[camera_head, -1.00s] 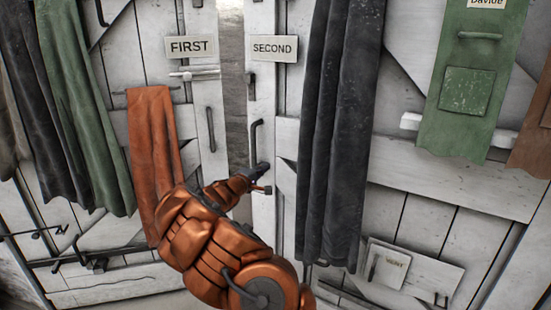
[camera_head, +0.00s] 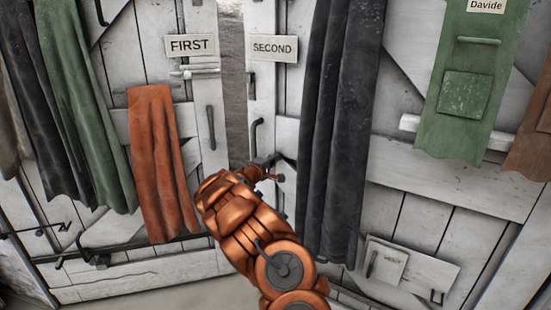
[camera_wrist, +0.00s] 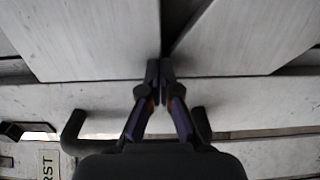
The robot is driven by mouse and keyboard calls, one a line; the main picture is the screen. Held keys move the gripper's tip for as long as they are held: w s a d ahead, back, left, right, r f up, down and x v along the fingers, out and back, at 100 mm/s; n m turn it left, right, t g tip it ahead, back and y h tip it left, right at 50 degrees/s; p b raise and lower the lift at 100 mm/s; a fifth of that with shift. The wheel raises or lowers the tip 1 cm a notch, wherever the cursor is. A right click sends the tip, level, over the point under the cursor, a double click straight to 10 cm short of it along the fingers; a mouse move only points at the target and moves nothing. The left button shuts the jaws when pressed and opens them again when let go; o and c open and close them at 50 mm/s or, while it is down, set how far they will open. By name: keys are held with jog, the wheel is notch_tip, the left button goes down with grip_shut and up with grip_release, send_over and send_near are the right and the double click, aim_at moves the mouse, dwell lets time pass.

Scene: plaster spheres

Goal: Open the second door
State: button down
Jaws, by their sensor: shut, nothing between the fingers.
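The second door is of white planks with a SECOND sign (camera_head: 273,48) near its left edge. Its dark vertical handle (camera_head: 256,135) sits below the sign, and a small dark fitting (camera_head: 250,85) lies between them. My gripper (camera_head: 272,160) is at the door's left edge, just below and right of the handle; its tips are small and partly hidden there. In the wrist view my gripper (camera_wrist: 160,72) is shut and empty, with its tips close to pale planks. Whether the tips touch the door I cannot tell. A dark curved bar (camera_wrist: 72,128) shows beside the gripper.
The first door, with a FIRST sign (camera_head: 190,46) and handle (camera_head: 211,127), stands to the left across a narrow gap (camera_head: 236,90). An orange cloth (camera_head: 155,150) hangs on it. A dark cloth (camera_head: 340,130) hangs right of my gripper, and a green one (camera_head: 470,90) farther right.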

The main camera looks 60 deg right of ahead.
jog(key=d+b, duration=0.3)
jog(key=d, duration=0.8)
jog(key=shift+w+d, duration=0.15)
jog(key=shift+d, duration=0.1)
jog(key=shift+a+b, duration=0.1)
jog(key=shift+b, duration=0.25)
jog(key=w+a+b, duration=0.2)
jog(key=a+b, duration=0.5)
jog(key=a, duration=0.6)
jog(key=shift+a, duration=0.35)
